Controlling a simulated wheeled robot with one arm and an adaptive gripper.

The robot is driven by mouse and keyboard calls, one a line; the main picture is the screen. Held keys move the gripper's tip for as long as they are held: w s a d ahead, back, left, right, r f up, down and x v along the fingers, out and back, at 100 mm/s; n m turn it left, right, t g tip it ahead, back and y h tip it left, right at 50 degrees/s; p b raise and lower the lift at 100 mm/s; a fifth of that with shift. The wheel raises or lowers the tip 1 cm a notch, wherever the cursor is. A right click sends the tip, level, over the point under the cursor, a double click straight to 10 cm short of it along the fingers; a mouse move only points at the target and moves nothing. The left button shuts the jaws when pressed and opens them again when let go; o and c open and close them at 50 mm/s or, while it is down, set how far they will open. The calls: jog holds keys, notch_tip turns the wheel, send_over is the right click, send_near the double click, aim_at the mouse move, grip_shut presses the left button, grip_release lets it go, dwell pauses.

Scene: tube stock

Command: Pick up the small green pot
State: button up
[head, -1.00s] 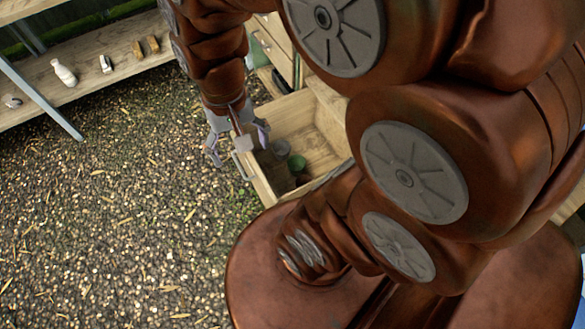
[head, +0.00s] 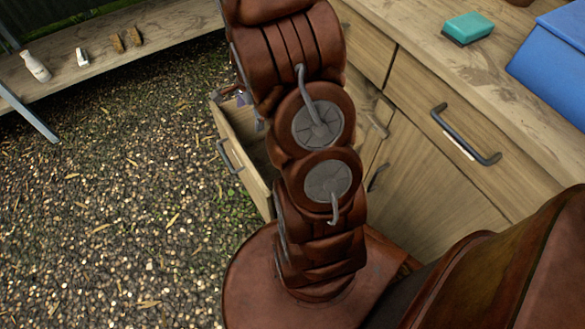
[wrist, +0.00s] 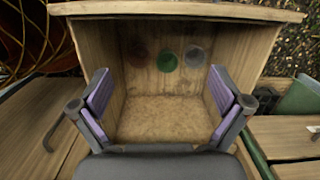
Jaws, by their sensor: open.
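The small green pot (wrist: 167,61) stands in the open wooden drawer (wrist: 130,127), near the drawer wall at the top of the wrist view. It is the middle one of three round things in a row. A reddish-brown pot (wrist: 138,57) is left of it and a grey one (wrist: 194,56) is right of it. My gripper (wrist: 160,94) is open and empty, its purple-padded fingers spread wide on either side of the drawer's inside, with the green pot ahead between them. In the head view, my arm hides the pots and most of my gripper.
The open drawer's front and handle (head: 229,157) show left of my arm in the head view. A worktop (head: 430,55) holds a green sponge (head: 468,27) and a blue box (head: 550,60). A low shelf with a white bottle (head: 36,66) stands far left. The gravel is clear.

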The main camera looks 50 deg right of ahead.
jog(key=shift+s+d+f+m+t+h+b, duration=0.2)
jog(key=shift+d+f+m+b, duration=2.1)
jog(key=shift+f, duration=4.65)
jog(key=shift+s+d+f+m+t+h+b, duration=0.15)
jog(key=shift+d+f+m+b, duration=2.15)
jog(key=shift+f, duration=4.7)
jog(key=shift+s+d+f+m+t+h+b, duration=0.15)
jog(key=shift+d+f+m+b, duration=1.25)
jog(key=shift+d+f+b, duration=3.65)
jog(key=shift+a+f+p, duration=1.55)
jog(key=shift+f+p, duration=0.3)
jog(key=shift+p, duration=0.4)
jog(key=c, duration=0.9)
jog(key=shift+r, duration=0.1)
jog(key=shift+c, duration=0.2)
